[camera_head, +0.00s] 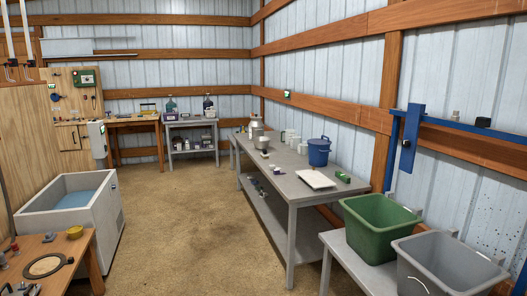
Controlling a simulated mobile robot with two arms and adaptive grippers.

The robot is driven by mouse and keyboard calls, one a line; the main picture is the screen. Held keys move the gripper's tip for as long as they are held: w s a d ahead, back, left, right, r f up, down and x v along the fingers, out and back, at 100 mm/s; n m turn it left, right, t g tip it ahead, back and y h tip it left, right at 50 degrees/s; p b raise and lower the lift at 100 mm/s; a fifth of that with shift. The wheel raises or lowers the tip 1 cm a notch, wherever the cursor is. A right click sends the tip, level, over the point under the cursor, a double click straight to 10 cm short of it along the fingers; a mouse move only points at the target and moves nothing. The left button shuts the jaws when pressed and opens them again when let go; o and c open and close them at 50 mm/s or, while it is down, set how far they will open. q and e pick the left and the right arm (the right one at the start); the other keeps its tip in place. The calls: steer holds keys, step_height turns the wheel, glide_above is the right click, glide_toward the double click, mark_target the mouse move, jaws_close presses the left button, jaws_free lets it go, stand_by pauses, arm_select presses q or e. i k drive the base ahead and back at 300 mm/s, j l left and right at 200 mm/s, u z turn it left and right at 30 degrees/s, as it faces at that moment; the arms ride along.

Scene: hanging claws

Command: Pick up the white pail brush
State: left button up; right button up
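I cannot make out a white pail brush with certainty at this distance. A blue lidded pail (319,151) stands on the long grey table (285,187) along the right wall. A flat white tray (314,179) lies in front of it, and several white cups or jars (291,137) stand behind it. Small white and dark items (277,169) lie near the table's left edge, too small to identify. Neither of my grippers is in view.
A green tub (374,226) and a grey tub (447,262) stand on a bench at the right. A white water-filled tank (100,213) and a wooden table (88,265) are at the left. Open brown floor (180,225) lies between. Shelved tables (192,139) stand at the back.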

mark_target(265, 156)
steer(key=i+j+u, duration=0.25)
steer(key=i, duration=0.25)
steer(key=i+u, duration=0.25)
steer(key=i, duration=0.25)
steer(key=i+u, duration=0.1)
steer(key=i, duration=2.1)
steer(key=i+j+z, duration=0.15)
steer(key=i+z, duration=0.35)
steer(key=i+j+z, duration=0.5)
steer(key=i, duration=0.15)
steer(key=i+j+z, duration=0.5)
